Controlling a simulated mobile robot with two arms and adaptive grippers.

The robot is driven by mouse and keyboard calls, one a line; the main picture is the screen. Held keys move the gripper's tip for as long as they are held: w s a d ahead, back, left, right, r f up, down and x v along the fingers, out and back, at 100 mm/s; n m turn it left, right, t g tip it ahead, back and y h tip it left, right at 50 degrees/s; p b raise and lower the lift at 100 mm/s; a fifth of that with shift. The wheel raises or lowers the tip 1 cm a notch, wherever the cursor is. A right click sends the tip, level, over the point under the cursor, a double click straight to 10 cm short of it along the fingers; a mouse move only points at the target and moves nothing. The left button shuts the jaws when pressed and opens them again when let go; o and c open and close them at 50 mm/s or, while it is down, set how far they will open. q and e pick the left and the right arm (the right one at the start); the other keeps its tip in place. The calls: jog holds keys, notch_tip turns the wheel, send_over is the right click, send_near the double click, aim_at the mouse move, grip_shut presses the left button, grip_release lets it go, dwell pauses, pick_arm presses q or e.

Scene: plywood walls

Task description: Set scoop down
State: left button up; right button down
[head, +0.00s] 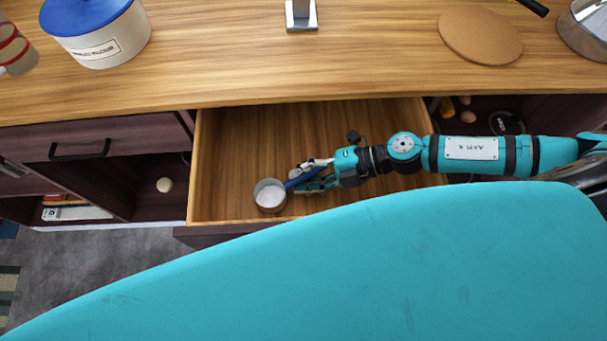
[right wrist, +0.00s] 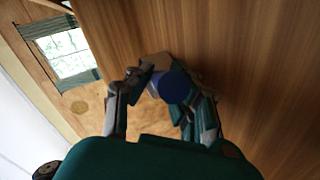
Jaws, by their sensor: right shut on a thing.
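The scoop (head: 270,195) has a round metal-grey bowl, pale inside, and a blue handle. It is over the front left part of the open wooden drawer (head: 228,145); I cannot tell whether it touches the drawer floor. My right gripper (head: 305,180) reaches in from the right and is shut on the blue handle. In the right wrist view, the blue end of the scoop's handle (right wrist: 173,87) shows between the fingers (right wrist: 158,98), which hide part of it. My left gripper is not in view.
The wooden counter (head: 300,80) lies behind the drawer. On it are a white canister with a blue lid (head: 97,35), a cork mat (head: 480,34) and a metal item (head: 585,28). Open shelves flank the drawer. The drawer's back left is clear.

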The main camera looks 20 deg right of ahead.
jog(key=c, duration=1.2)
grip_release()
jog(key=shift+f, duration=0.1)
jog(key=shift+c, duration=0.2)
jog(key=b+v, duration=0.2)
jog(key=v, duration=0.4)
jog(key=shift+s+d, duration=0.2)
jog(key=shift+d, duration=0.05)
jog(key=v, duration=0.4)
jog(key=shift+a, duration=0.1)
jog(key=shift+d+r+p, duration=0.3)
jog(key=shift+d+r, duration=0.25)
jog(key=shift+d, duration=0.15)
